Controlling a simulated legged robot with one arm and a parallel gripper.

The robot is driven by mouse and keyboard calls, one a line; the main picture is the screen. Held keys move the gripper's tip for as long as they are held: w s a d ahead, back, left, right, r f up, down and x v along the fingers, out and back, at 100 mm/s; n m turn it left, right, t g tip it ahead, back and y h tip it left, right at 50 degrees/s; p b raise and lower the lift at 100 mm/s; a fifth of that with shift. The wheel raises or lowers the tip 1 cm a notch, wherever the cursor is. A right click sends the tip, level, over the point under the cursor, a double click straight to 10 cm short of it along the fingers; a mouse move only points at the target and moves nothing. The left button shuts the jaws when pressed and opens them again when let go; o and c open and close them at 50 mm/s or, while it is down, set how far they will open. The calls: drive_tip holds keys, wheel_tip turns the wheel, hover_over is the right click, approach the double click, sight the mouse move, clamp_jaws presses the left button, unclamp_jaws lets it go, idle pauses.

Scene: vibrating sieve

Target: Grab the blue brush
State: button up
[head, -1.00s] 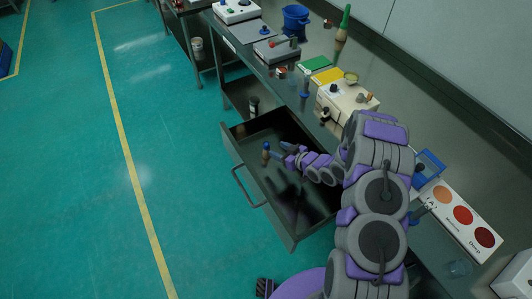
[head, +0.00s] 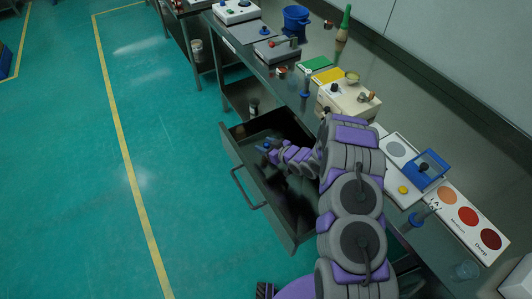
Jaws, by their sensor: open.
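My gripper (head: 266,146) is open, low over the pulled-out drawer (head: 238,166), at the left end of my purple and grey arm. The blue brush, a small upright blue-topped piece with a brown lower part in the earlier view, is largely hidden at my gripper now. Small blue patches show at the fingertips, but I cannot tell brush from fingers there. I also cannot tell whether the brush stands between the fingers or touches them.
The dark drawer is open under the grey workbench (head: 425,125), with its handle (head: 246,190) facing the floor. A blue bucket (head: 296,20), a green-handled brush (head: 345,22) and a cream device (head: 348,99) stand on the bench.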

drive_tip(key=shift+c, duration=0.4)
drive_tip(key=c, duration=0.9)
drive_tip(key=shift+r, duration=0.15)
drive_tip(key=shift+c, duration=0.2)
